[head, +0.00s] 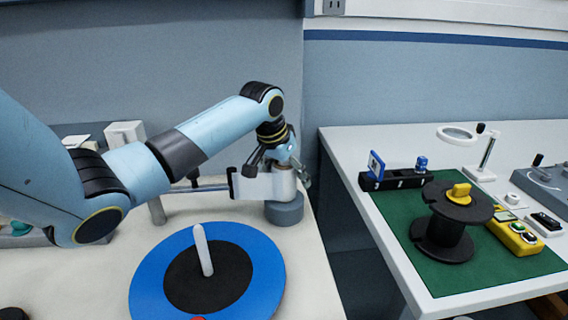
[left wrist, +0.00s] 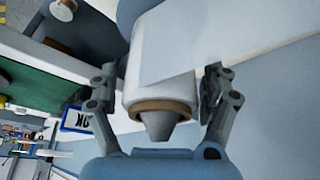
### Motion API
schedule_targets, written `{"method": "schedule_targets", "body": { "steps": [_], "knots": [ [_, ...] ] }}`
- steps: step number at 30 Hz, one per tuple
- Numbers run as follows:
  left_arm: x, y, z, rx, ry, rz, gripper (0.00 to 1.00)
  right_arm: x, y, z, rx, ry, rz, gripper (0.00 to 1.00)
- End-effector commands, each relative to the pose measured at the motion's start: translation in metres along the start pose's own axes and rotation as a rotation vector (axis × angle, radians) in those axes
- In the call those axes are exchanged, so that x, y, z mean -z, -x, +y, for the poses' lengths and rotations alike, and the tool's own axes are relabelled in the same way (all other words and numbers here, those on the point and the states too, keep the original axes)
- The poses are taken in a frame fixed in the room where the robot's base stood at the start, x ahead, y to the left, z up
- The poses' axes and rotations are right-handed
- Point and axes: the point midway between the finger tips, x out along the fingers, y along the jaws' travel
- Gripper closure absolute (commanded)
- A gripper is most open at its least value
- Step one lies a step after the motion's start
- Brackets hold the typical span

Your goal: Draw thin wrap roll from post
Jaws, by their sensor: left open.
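A white wrap roll (left wrist: 160,65) with a brown core ring lies between the fingers of my left gripper (left wrist: 160,88) in the left wrist view. A grey tapered tip shows in the core's near end. The fingers are open, one on each side of the roll; I cannot tell whether they touch it. In the head view the left gripper (head: 283,168) is low at the table's right edge, beside a white body (head: 262,187) above a round grey base (head: 286,209). The arm and gripper partly hide this area. My right gripper is not in view.
A blue disc (head: 148,282) with a black centre and an upright white peg (head: 203,250) is at the front. Across a gap, the right table has a green mat (head: 456,275), a black spool (head: 444,240), a yellow button box (head: 514,237) and a ring magnifier (head: 456,135).

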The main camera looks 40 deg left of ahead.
Motion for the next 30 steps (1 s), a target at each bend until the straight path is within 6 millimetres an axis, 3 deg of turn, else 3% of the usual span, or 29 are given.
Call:
{"method": "schedule_targets", "body": {
  "steps": [10, 25, 30],
  "knots": [
    [0.0002, -0.0048, -0.0001, 0.000, -0.001, 0.000, 0.17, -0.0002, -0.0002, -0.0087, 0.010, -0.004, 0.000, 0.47],
    [0.0000, -0.0046, -0.0001, 0.000, 0.000, 0.000, 0.81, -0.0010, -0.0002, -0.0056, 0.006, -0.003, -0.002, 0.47],
    [0.0006, -0.0039, -0.0001, 0.000, 0.000, 0.001, 0.83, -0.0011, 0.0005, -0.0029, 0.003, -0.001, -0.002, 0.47]
  ]
}}
